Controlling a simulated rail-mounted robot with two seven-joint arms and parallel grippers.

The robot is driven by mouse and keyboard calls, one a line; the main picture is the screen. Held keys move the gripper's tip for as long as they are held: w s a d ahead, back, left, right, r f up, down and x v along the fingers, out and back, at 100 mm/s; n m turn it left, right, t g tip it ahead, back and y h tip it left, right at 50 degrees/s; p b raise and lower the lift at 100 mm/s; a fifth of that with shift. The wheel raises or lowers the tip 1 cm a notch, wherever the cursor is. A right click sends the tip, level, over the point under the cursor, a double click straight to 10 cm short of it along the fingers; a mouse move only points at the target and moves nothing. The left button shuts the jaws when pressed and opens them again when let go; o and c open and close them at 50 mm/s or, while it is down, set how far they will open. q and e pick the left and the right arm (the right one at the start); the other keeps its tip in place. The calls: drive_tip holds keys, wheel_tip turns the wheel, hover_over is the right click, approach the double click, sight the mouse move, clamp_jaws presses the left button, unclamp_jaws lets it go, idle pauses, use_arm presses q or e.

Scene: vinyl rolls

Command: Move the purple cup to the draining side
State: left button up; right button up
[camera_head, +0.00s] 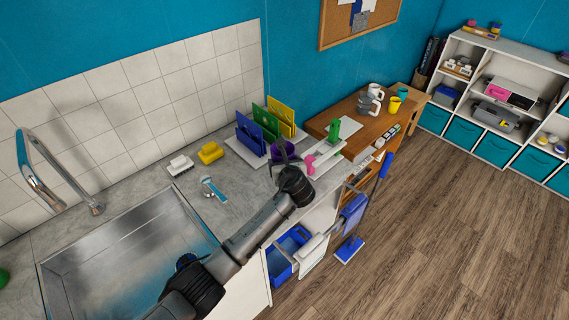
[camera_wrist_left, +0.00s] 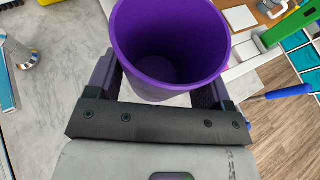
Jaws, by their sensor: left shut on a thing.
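The purple cup (camera_head: 281,148) is upright at the right end of the counter. It fills the top of the left wrist view (camera_wrist_left: 168,70), its open mouth facing the camera and its inside empty. My left gripper (camera_head: 283,164) is shut on the cup, a finger on each side of it. In the head view the gripper partly hides the cup, and I cannot tell whether its base touches a surface. My right gripper is not in view.
A rack with blue, green and yellow boards (camera_head: 281,117) stands just behind the cup. A white tray (camera_head: 325,160) with pink and green items is to the right. A yellow sponge (camera_head: 211,153), white brush (camera_head: 180,165) and steel sink (camera_head: 130,250) lie left.

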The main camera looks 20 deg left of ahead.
use_arm(q)
drive_tip(key=shift+f, duration=0.1)
drive_tip(key=shift+f+b, duration=1.05)
drive_tip(key=shift+f, duration=1.6)
drive_tip(key=shift+f+b, duration=0.3)
drive_tip(key=shift+f, duration=0.45)
drive_tip(key=shift+f, duration=0.15)
drive_tip(key=shift+f, duration=0.1)
drive_tip(key=shift+f, duration=0.25)
drive_tip(key=shift+f, duration=0.1)
